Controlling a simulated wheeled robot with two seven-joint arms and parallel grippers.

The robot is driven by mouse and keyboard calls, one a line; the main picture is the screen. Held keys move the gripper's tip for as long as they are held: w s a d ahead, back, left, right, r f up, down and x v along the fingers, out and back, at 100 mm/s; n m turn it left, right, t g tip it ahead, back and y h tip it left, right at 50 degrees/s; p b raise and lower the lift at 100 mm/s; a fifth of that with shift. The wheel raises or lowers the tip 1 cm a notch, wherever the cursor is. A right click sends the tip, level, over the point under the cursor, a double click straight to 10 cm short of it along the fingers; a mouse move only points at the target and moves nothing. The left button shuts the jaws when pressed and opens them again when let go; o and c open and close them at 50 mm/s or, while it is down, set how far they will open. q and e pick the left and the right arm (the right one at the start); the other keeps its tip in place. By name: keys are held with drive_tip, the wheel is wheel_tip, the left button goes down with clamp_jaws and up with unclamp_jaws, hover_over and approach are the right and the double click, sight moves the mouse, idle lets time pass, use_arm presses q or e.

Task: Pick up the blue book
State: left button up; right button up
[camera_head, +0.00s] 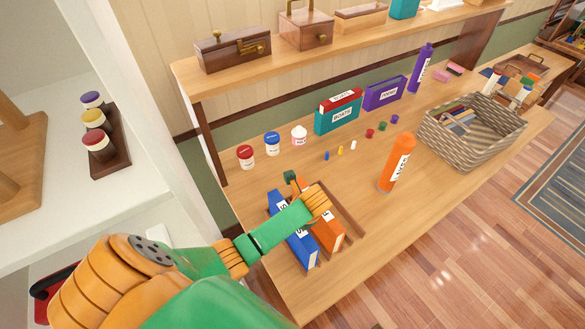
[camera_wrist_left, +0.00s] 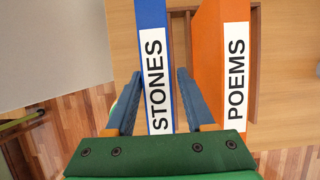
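The blue book (camera_head: 300,248) stands beside an orange book (camera_head: 328,238) in a low wooden holder (camera_head: 350,215) on the table. In the left wrist view the blue book (camera_wrist_left: 152,30) shows a white label reading STONES, and the orange book (camera_wrist_left: 207,40) one reading POEMS. My left gripper (camera_wrist_left: 159,75) is open, with one blue finger on each side of the blue book's spine. The right finger lies in the gap between the two books. In the head view my forearm hides part of both books and the fingers. My right gripper is not in view.
An orange bottle (camera_head: 397,165) stands right of the books. A woven basket (camera_head: 470,150) is farther right. Several jars (camera_head: 272,144), a teal book (camera_head: 337,118) and a purple book (camera_head: 385,93) line the back. A white shelf (camera_head: 160,150) is on the left. The table's front centre is clear.

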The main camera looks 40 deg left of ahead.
use_arm(q)
drive_tip(key=shift+s+r, duration=0.15)
drive_tip(key=shift+s, duration=0.05)
clamp_jaws()
drive_tip(key=shift+w, duration=0.1)
idle(0.8)
